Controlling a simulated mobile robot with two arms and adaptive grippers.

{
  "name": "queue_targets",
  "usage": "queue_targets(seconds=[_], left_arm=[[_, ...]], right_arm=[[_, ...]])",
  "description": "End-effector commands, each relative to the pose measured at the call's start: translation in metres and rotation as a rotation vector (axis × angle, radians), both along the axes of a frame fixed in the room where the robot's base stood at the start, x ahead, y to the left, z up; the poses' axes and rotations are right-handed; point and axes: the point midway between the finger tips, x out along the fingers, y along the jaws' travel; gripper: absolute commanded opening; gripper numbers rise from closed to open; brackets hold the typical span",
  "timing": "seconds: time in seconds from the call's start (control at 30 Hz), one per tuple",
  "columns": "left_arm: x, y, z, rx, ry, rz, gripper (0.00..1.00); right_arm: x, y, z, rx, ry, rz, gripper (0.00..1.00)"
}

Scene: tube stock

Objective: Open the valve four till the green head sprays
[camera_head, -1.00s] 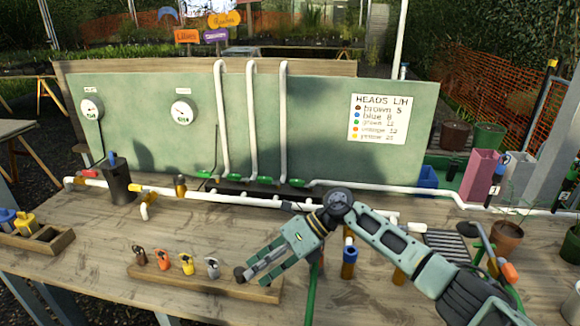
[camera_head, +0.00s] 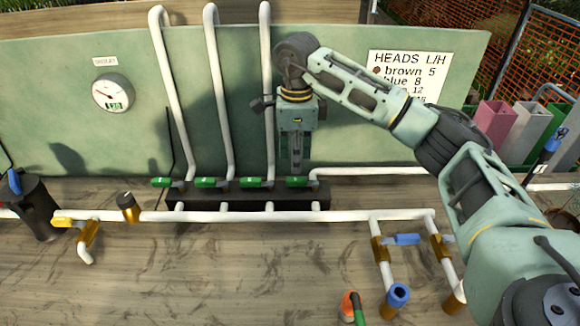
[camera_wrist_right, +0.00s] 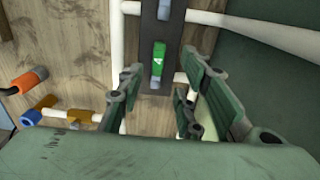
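Valve four (camera_head: 300,182) is the rightmost of several green-handled valves along a dark manifold. In the right wrist view its green handle (camera_wrist_right: 158,57) bears a "4" and lies in line with the pipe strip. My right gripper (camera_head: 298,168) points down just above it. In the wrist view my right gripper (camera_wrist_right: 162,72) has its fingers apart, one on each side of the handle, with no contact visible. I cannot make out a green head or any spray. My left gripper is out of view.
A round gauge (camera_head: 113,92) is on the green panel (camera_head: 60,120). White risers (camera_head: 268,90) stand close beside my right gripper. A white pipe (camera_head: 300,215) runs in front of the manifold (camera_head: 245,197). A blue-handled valve (camera_head: 405,239) is nearer right. The front left bench (camera_head: 200,280) is clear.

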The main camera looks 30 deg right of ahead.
Motion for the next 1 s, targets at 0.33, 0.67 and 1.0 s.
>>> queue_targets(seconds=[0.33,0.67,1.0], left_arm=[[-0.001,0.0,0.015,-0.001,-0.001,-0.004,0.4],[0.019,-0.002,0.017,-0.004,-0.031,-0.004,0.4],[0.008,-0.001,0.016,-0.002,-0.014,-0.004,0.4]], right_arm=[[-0.001,0.001,-0.052,0.002,0.004,-0.001,0.33],[-0.001,0.001,-0.063,0.004,0.0,0.0,0.33],[-0.001,0.001,-0.062,0.004,0.0,0.0,0.09]])
